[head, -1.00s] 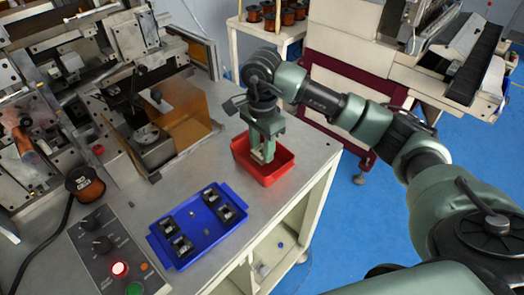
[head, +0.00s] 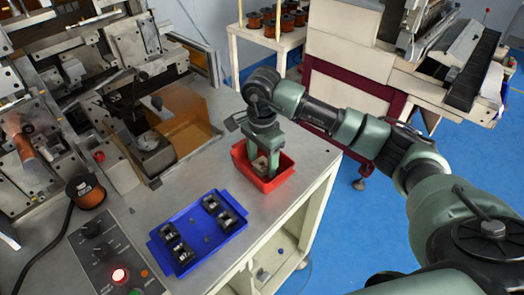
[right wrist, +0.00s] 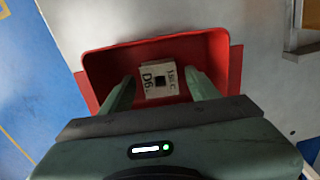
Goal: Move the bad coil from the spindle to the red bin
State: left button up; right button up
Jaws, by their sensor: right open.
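The red bin (head: 284,180) stands at the right edge of the bench. My right gripper (head: 263,166) points down into it, with its fingers apart. In the right wrist view, a pale square-faced coil (right wrist: 178,90) with printed marks and a dark square hole lies in the red bin (right wrist: 100,72). It sits between the open fingertips of my right gripper (right wrist: 159,78), with a visible gap on each side. The winder (head: 120,100) fills the left; I cannot clearly make out a coil on its spindle. My left gripper is not in view.
A blue tray (head: 207,239) with several dark coils lies in front of the bin. A control panel (head: 103,255) with a lit red button and a copper wire spool (head: 86,192) are at the left. An orange guard (head: 192,120) stands behind the tray.

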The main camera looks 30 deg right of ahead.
notch_tip(320, 180, up, 12)
jog(key=b, duration=0.3)
